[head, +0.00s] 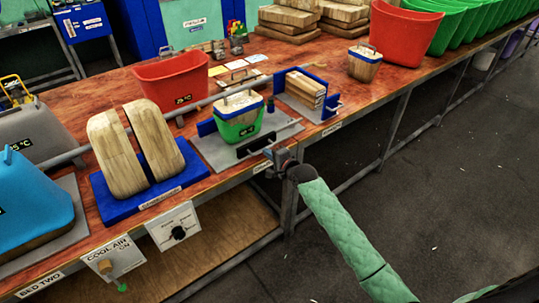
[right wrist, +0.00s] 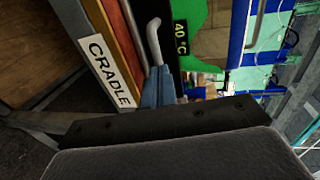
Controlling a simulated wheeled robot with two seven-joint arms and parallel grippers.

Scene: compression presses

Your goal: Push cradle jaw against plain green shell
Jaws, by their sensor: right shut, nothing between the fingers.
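The green shell (head: 238,128) stands upright on the grey cradle plate (head: 212,150), around a wooden block with a blue rim and a handle. Its green side with a 40 °C label also shows in the right wrist view (right wrist: 194,14). The cradle jaw (head: 255,145) is a dark bar with a pale handle on the front side of the shell; I cannot tell whether it touches. My right gripper (head: 277,158) is shut and empty at the table's front edge, by the jaw's handle. Its blue-grey fingers (right wrist: 158,86) show close to a pale bent handle (right wrist: 153,40). My left gripper is out of view.
A CRADLE label (head: 263,166) marks the table edge. A second fixture with blue walls holds wooden slabs (head: 304,88) to the right. A blue base with two wooden halves (head: 135,150) stands left. A red bin (head: 172,82) is behind. The floor in front is clear.

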